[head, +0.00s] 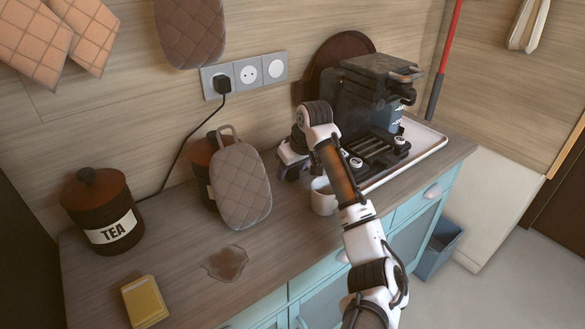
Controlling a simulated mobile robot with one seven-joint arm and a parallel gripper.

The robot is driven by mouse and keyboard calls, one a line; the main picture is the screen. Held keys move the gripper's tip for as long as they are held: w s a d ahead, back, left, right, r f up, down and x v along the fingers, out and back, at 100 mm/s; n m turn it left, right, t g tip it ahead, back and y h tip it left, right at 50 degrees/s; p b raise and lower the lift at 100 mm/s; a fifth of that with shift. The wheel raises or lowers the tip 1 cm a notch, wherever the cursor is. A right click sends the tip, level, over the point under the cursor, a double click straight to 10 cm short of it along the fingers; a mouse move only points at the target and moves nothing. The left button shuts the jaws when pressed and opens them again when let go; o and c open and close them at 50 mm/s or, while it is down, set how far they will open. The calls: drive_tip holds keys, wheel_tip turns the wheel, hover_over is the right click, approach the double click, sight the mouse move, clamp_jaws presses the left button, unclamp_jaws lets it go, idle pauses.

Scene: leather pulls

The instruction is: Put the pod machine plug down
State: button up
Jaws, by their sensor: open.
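My gripper (292,172) is over the counter, left of the dark pod machine (365,95) and right of the hanging-loop quilted mitt. It is open; its fingertips are small and partly dark, and I see no plug between them. A black plug (222,86) sits in the left socket of the wall outlet (248,74). Its black cord runs down and left behind the canisters; I cannot tell which appliance it belongs to. No separate plug for the pod machine can be made out on the counter. My arm hides part of the counter and the machine's front.
A white cup (323,197) stands beside my arm, below the gripper. A quilted mitt (240,186) leans on a brown canister (203,160). The machine stands on a white tray (428,140).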

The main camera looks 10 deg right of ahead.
drive_tip(key=shift+r, duration=0.1)
drive_tip(key=shift+r, duration=0.35)
drive_tip(key=b+v, duration=0.1)
drive_tip(key=v, duration=1.1)
drive_tip(key=shift+r, duration=0.15)
